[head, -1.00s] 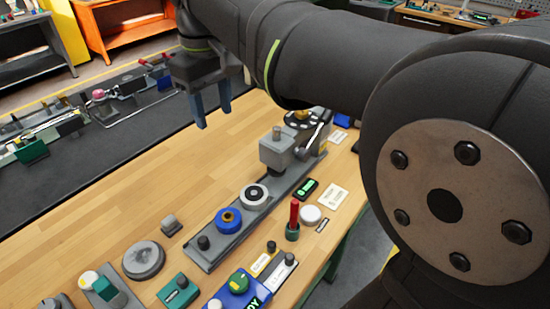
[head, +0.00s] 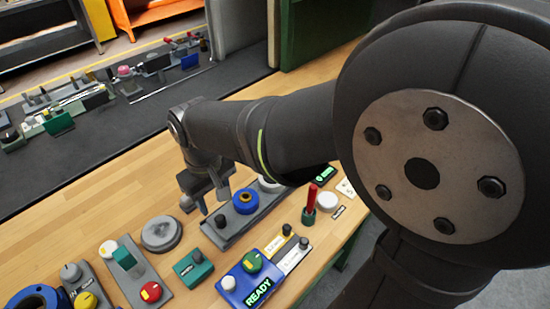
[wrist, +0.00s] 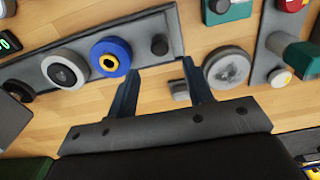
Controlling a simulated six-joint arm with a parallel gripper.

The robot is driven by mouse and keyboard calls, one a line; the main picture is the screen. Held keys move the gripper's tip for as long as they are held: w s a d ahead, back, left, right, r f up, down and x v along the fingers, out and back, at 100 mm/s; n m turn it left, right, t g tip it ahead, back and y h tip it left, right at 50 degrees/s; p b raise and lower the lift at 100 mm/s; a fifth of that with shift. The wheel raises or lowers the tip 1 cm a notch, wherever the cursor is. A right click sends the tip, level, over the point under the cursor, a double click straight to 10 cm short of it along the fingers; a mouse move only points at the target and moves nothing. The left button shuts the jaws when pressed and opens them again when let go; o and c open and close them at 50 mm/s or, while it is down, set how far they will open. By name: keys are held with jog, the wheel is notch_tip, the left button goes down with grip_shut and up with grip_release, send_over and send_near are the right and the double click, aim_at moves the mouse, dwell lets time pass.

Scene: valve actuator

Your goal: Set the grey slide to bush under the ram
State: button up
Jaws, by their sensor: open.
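The grey slide (head: 239,226) is a long flat bar on the wooden bench, with a dark knob (head: 221,221) at its near end. It carries a blue bush (head: 236,206) with a yellow centre and a pale round bush (head: 269,184) partly behind my arm. In the wrist view the slide (wrist: 142,32) crosses the upper left, with the knob (wrist: 159,44) just past my fingertips, roughly between them. My gripper (head: 212,199) is open and empty above the bench near that end. My arm hides the ram in the head view; I cannot identify it in the wrist view.
A round grey disc (head: 160,233) lies left of the slide, and a small grey block (wrist: 180,91) shows between my fingers. A red-handled tool (head: 309,201), a teal switch box (head: 194,268) and a blue READY panel (head: 252,284) stand nearby. Bare wood lies to the left.

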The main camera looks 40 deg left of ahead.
aim_at(220, 218)
notch_tip(220, 218, down, 8)
jog(key=shift+f, duration=0.2)
grip_shut()
